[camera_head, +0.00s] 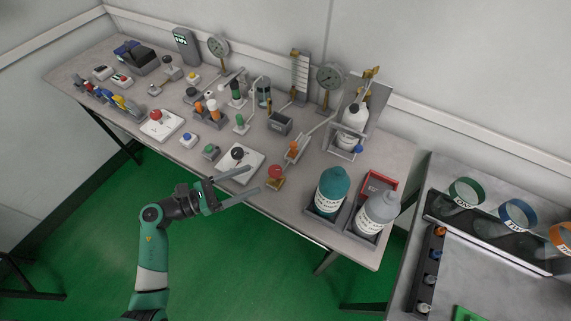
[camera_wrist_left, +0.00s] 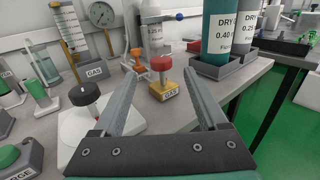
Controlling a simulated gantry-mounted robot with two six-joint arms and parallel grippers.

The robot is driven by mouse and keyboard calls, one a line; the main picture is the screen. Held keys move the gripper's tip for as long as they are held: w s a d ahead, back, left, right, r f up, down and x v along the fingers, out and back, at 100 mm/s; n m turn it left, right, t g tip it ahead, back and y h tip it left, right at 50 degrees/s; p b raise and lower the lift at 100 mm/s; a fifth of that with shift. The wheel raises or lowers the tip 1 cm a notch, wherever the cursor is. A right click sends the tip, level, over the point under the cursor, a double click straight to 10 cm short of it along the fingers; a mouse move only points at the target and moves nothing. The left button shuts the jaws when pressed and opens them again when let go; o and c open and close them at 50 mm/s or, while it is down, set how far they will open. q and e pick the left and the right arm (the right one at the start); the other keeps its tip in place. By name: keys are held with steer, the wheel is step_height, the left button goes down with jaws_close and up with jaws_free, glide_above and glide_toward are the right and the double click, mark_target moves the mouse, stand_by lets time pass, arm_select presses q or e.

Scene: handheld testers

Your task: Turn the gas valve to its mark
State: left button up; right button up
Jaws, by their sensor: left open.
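The gas valve (camera_head: 276,172) has a round red knob on a yellow base and stands near the table's front edge. In the left wrist view the valve (camera_wrist_left: 162,64) shows a label reading GAS on its base. My left gripper (camera_head: 254,179) is open and empty, with its fingers pointing toward the valve from the left. In the wrist view the knob appears between the two fingertips, beyond them; I see no contact. The valve's mark is too small to make out. My right gripper is not in view.
A white plate with a black knob (camera_head: 237,153) lies beside the left finger. An orange-handled fitting (camera_head: 293,147) stands behind the valve. Teal (camera_head: 332,190) and grey (camera_head: 376,214) bottles stand in trays to its right. Several testers and gauges fill the table's back; open floor lies in front.

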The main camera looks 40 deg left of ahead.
mark_target(275, 175)
arm_select(q)
steer(key=b+x, duration=0.2)
steer(key=x, duration=0.8)
steer(key=shift+w+d+b, duration=0.15)
steer(key=shift+w+b, duration=0.1)
steer(key=shift+b, duration=0.15)
steer(key=shift+w+d+r, duration=0.1)
steer(key=shift+w+d, duration=0.05)
steer(key=shift+w, duration=0.3)
jaws_close()
